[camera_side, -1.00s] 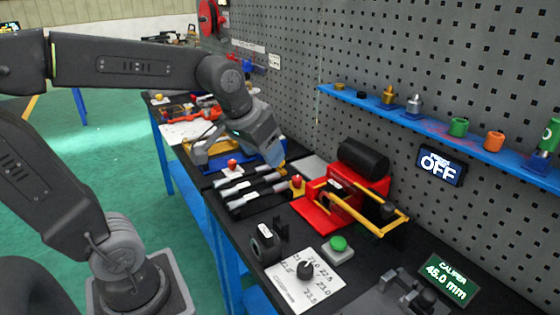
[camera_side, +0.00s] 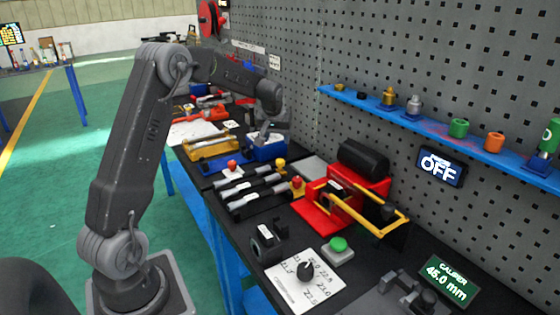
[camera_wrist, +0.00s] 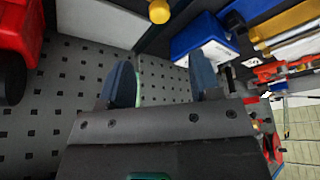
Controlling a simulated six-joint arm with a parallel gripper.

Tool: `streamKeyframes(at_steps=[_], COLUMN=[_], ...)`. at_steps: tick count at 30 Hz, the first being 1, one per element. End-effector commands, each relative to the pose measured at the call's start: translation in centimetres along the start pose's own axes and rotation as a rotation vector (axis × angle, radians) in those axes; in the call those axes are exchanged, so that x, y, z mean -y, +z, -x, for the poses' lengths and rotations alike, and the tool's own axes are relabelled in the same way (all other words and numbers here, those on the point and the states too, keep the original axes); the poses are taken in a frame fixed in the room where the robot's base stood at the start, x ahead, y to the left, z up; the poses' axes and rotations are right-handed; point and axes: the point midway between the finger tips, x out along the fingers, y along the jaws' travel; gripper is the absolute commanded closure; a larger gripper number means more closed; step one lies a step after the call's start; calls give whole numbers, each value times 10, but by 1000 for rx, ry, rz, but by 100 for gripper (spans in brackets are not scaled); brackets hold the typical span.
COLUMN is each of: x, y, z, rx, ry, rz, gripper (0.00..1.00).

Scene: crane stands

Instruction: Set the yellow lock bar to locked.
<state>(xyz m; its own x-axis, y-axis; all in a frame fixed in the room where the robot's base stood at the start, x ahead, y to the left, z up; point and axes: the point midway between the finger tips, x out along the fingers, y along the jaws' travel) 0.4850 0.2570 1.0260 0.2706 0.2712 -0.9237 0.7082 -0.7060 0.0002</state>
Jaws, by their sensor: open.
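A yellow bar (camera_side: 361,214) forms a long frame on the red machine (camera_side: 318,214) at the middle right in the side view. It is the likeliest lock bar, but I cannot read its setting. My gripper (camera_side: 266,134) is well behind and left of it, above the blue bin (camera_side: 265,151) and close to the pegboard. In the wrist view my gripper (camera_wrist: 163,82) has its two dark blue fingers apart with nothing between them. The yellow bar cannot be made out in the wrist view; part of a red block (camera_wrist: 20,40) shows at its left edge.
A green button (camera_side: 338,244) and a dial plate (camera_side: 297,286) are in front. The pegboard (camera_side: 460,80) and blue shelf (camera_side: 450,133) bound the right.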

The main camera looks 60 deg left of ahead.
Motion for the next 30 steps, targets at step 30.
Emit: streamKeyframes(at_steps=[30], x=[-1], y=[0], z=[-121], rx=[0], ry=[2], rz=[-2], gripper=[42])
